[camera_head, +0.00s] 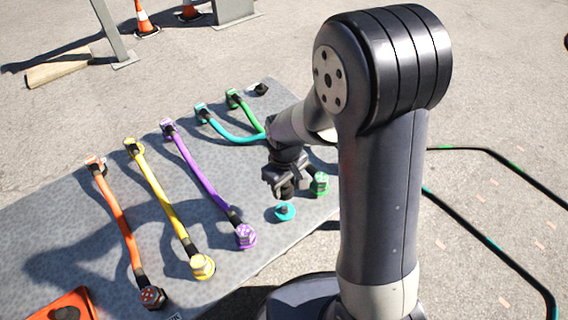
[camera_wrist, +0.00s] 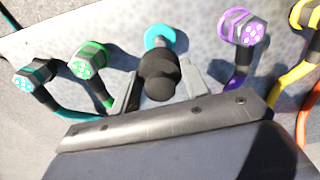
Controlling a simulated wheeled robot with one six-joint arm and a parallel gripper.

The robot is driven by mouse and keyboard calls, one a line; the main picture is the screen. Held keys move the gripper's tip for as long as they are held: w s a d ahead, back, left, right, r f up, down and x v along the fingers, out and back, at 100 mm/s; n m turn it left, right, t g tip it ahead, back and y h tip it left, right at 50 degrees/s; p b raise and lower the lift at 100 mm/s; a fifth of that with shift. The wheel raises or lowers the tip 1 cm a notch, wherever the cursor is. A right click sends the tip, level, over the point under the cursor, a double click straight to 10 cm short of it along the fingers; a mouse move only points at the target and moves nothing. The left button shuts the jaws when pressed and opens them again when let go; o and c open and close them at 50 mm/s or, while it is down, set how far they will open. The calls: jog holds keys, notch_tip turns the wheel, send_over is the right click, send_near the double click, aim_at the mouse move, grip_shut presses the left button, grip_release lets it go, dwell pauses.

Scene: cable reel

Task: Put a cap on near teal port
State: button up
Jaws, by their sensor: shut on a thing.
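The near teal port (camera_head: 284,212) is a teal ring with a dark centre at the mat's near edge, and its ring also shows in the wrist view (camera_wrist: 160,36). My gripper (camera_head: 286,182) is just above this port in the head view. Its fingers (camera_wrist: 158,88) are shut on a black round cap (camera_wrist: 158,78). The cap overlaps the port in the wrist view. I cannot tell whether the two touch.
A green connector (camera_head: 320,183) and a purple connector (camera_head: 245,236) stand close on either side. Yellow (camera_head: 202,267) and orange-cable (camera_head: 152,297) ends are further left. Cables cross the grey mat (camera_head: 60,215). An orange tray (camera_head: 62,306) is at lower left.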

aim_at(285, 207)
jog(key=shift+f+b, duration=3.55)
jog(key=shift+f, duration=0.85)
jog(key=shift+s+f, duration=0.1)
jog(key=shift+f, duration=0.2)
jog(key=o, duration=1.1)
jog(key=shift+o, duration=0.2)
jog(key=shift+r, duration=0.1)
notch_tip(285, 207, up, 11)
jog(key=p, duration=0.3)
jog(key=shift+p, duration=0.3)
